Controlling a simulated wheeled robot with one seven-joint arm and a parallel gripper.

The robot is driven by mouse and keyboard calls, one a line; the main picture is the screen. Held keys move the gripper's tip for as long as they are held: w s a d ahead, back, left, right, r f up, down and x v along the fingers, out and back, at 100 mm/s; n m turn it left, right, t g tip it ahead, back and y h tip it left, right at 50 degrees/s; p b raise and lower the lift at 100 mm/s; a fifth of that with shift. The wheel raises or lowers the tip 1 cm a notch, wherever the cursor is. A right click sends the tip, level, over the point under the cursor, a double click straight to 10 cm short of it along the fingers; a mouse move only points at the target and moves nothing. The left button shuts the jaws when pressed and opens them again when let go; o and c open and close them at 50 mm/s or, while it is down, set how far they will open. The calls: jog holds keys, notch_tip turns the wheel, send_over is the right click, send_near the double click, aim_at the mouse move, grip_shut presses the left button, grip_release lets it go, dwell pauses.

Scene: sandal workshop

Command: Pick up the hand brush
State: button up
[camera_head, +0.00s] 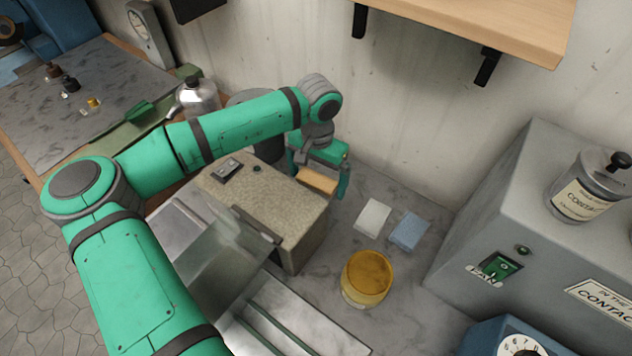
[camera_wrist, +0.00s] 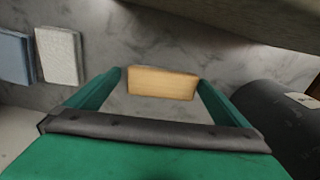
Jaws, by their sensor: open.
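The hand brush shows as a tan wooden block (camera_head: 318,180) in the head view, behind the speckled machine and close to the wall. In the wrist view the wooden block (camera_wrist: 163,83) lies between the tips of my two green fingers. My gripper (camera_wrist: 162,85) is open, with a finger on each side of the block and a gap visible at least on its right. In the head view my gripper (camera_head: 320,180) reaches down over the brush. Any bristles are hidden, and I cannot tell whether the fingers touch the block.
A speckled machine (camera_head: 262,205) stands just in front of my gripper. A white pad (camera_head: 373,218), a blue pad (camera_head: 409,231) and a yellow pot (camera_head: 366,278) lie to the right. A dark cylinder (camera_wrist: 275,120) is close on the right in the wrist view. A wooden shelf (camera_head: 490,22) overhangs.

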aim_at(317, 180)
jog(key=shift+a, duration=0.15)
jog(key=shift+c, duration=0.3)
jog(key=shift+a, duration=0.15)
jog(key=c, duration=0.9)
jog(key=shift+w+r, duration=0.1)
jog(key=shift+r, duration=0.2)
notch_tip(317, 180, up, 10)
jog(key=shift+f, duration=0.2)
